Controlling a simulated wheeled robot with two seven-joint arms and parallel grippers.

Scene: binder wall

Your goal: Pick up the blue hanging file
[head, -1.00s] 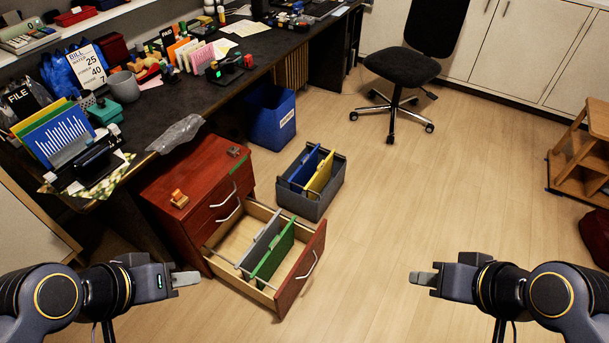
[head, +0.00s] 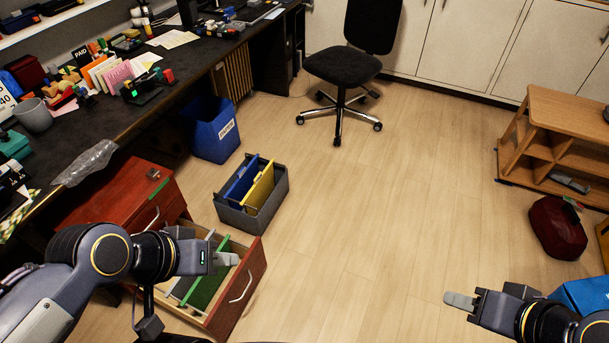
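The blue hanging file (head: 240,181) stands upright in a grey open box (head: 268,216) on the floor. A yellow file (head: 261,187) stands beside it on the right. My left gripper (head: 226,259) is over the open drawer, nearer to me than the box and apart from the blue file. My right gripper (head: 460,300) is over bare floor at the lower right, far from the box. Both grippers are seen side-on, so their finger gaps do not show. No file shows in either gripper.
The open wooden drawer (head: 238,300) of the red cabinet (head: 118,192) holds a green file (head: 208,285) and a grey one. A blue bin (head: 213,130) stands behind the box. A chair (head: 343,68) is further back. The floor right of the box is clear.

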